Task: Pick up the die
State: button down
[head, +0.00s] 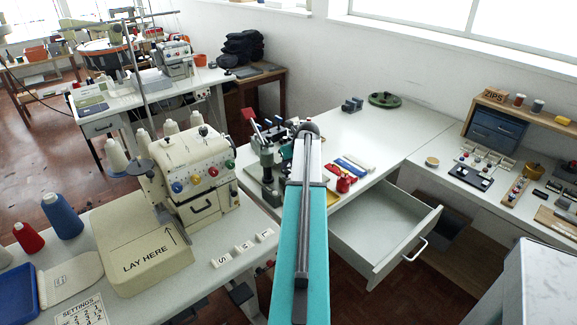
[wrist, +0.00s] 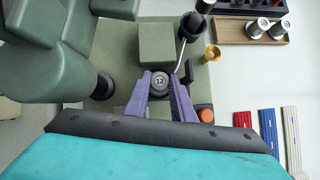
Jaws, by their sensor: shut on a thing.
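The die (wrist: 160,82) is a small dark round piece with a pale face marked 12. In the wrist view it sits between the two purple fingertips of my gripper (wrist: 160,84), which is shut on it. The green press (wrist: 130,60) is directly around and beneath it in that view; I cannot tell whether the die touches the press. In the head view the press (head: 266,165) stands on the white table, left of my teal arm. My arm hides the fingers and the die there.
The press's dark-tipped lever (wrist: 191,27), a brass ring (wrist: 212,53) and an orange knob (wrist: 205,114) are close to my fingers. A wooden tray (wrist: 238,39) with silver-topped pieces stands at the upper right. An open drawer (head: 378,235) juts out below the table.

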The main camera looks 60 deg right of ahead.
aim_at(289, 165)
notch_tip(289, 165, up, 10)
jog(key=b, duration=0.1)
jog(key=shift+b, duration=0.3)
dwell(0.3)
dwell(0.6)
dwell(0.4)
